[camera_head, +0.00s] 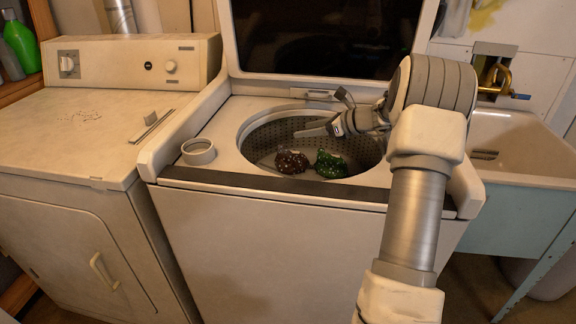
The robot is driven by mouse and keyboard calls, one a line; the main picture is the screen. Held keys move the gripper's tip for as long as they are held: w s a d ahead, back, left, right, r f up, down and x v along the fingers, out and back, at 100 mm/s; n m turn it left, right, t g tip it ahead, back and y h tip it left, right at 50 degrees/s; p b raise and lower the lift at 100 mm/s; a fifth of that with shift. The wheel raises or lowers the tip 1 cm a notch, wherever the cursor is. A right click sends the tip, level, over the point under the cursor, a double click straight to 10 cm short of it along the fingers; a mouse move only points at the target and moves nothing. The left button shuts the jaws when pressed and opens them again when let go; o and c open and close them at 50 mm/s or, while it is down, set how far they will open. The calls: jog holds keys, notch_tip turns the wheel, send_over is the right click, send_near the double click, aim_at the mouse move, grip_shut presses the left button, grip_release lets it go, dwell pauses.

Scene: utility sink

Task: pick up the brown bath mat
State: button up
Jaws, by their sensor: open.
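A dark brown, speckled, crumpled bundle (291,162), which looks like the brown bath mat, lies in the open drum of the top-loading washer (190,185). A green bundle (331,164) lies just to its right in the drum. My gripper (318,128) is over the drum opening, above and a little right of the brown bundle, pointing left. It is open, with nothing seen between its fingers, and appears apart from both bundles. The drum's front rim may hide the lower parts of the bundles.
The washer's raised lid (320,35) stands behind the drum. A dryer (85,115) is at left, with a small block and thin rods on top. A white ring (198,151) sits on the washer's left corner. A utility sink (525,150) with a brass tap is at right.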

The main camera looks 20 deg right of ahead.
jog(key=b, duration=0.2)
send_near(289, 151)
jog(key=x, duration=0.3)
jog(key=shift+d+f, duration=0.15)
jog(key=shift+f, duration=0.05)
jog(key=shift+w+a+f, duration=0.15)
jog(key=shift+w+a, duration=0.2)
jog(key=shift+w, duration=0.1)
jog(key=b+x, duration=0.2)
jog(key=x, duration=0.4)
jog(key=shift+w+a, duration=0.1)
jog(key=shift+w, duration=0.05)
grip_shut()
